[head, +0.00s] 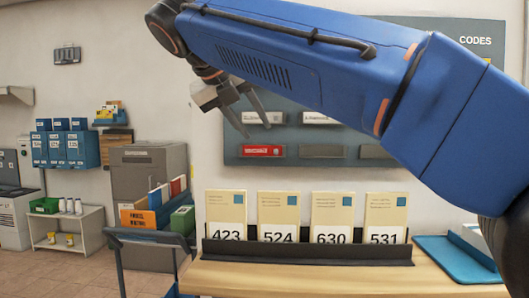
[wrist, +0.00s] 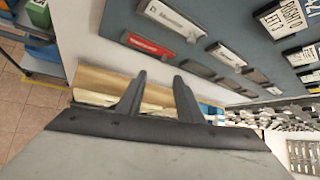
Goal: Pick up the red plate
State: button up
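The red plate (head: 263,151) is a small flat label with pale lettering, in the lower left of the grey wall board (head: 240,155). It also shows in the wrist view (wrist: 147,44), above the fingers. My gripper (head: 256,127) is up in front of the board's left part, by the upper left white plate (head: 264,118) in the head view. In the wrist view, my gripper (wrist: 160,78) has its two fingers apart with nothing held between them. The red plate appears apart from the fingers; the exact distance cannot be told.
Below the board, a wooden counter (head: 330,279) bears a dark rack (head: 308,252) with cards numbered 423, 524, 630 and 531. A blue tray (head: 440,262) lies at the right. White and grey plates sit around the red one. My blue arm covers the board's upper right.

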aim_at(276, 152)
jog(key=shift+d+r+x, duration=0.1)
jog(key=shift+x, duration=1.65)
jog(key=shift+d+r+x, duration=0.1)
jog(key=shift+d+x, duration=0.05)
jog(key=shift+x, duration=1.6)
jog(key=shift+d+r+x, duration=0.1)
jog(key=shift+x, duration=1.7)
grip_shut()
